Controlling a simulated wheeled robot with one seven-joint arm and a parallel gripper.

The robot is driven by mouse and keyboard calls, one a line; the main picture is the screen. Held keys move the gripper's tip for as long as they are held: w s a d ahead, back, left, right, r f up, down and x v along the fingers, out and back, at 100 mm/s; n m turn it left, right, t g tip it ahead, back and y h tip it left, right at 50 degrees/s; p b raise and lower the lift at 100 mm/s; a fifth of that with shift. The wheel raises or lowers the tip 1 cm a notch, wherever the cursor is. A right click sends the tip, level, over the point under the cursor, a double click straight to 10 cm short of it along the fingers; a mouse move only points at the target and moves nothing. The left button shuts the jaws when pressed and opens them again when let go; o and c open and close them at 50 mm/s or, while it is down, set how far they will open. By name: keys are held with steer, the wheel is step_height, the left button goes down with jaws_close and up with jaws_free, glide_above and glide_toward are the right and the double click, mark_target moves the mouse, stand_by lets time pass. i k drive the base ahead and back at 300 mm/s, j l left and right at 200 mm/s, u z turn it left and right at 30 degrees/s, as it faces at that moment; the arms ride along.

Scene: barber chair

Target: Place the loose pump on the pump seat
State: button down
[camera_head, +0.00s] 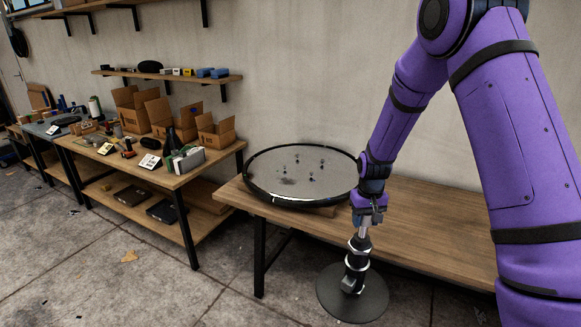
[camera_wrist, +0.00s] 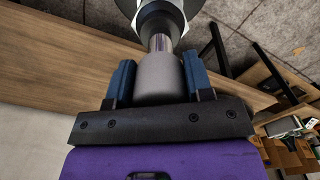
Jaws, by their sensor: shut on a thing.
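The loose pump (camera_head: 355,262) is a dark upright cylinder with bright rings and a slim metal rod on top. A wide dark disc (camera_head: 335,296) shows at its lower end, in front of the table edge. My gripper (camera_head: 365,217) is shut on the pump's upper end. In the wrist view, a grey cylindrical piece of the pump (camera_wrist: 160,78) sits between the two blue fingers. A round grey plate with a black rim (camera_head: 262,197) lies on the table, with several small upright bolts and a dark patch on it. I cannot tell exactly where the pump seat is.
The wooden table (camera_head: 430,220) is bare to the right of the plate. A workbench (camera_head: 195,178) at left carries open cardboard boxes (camera_head: 215,131), tools and cards. A wall shelf (camera_head: 170,76) hangs above it. Concrete floor lies open in front.

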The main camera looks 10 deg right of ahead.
mark_target(304, 167)
steer(key=i+j, duration=0.15)
steer(key=j, duration=0.2)
steer(key=i+j, duration=0.15)
steer(key=j, duration=0.25)
steer(key=i+j, duration=0.15)
steer(key=j, duration=0.2)
steer(key=i+j, duration=0.15)
steer(key=j, duration=0.25)
steer(key=i+j, duration=0.15)
steer(key=j, duration=0.2)
steer(key=i+j, duration=0.15)
steer(key=j, duration=0.25)
steer(key=u, duration=0.05)
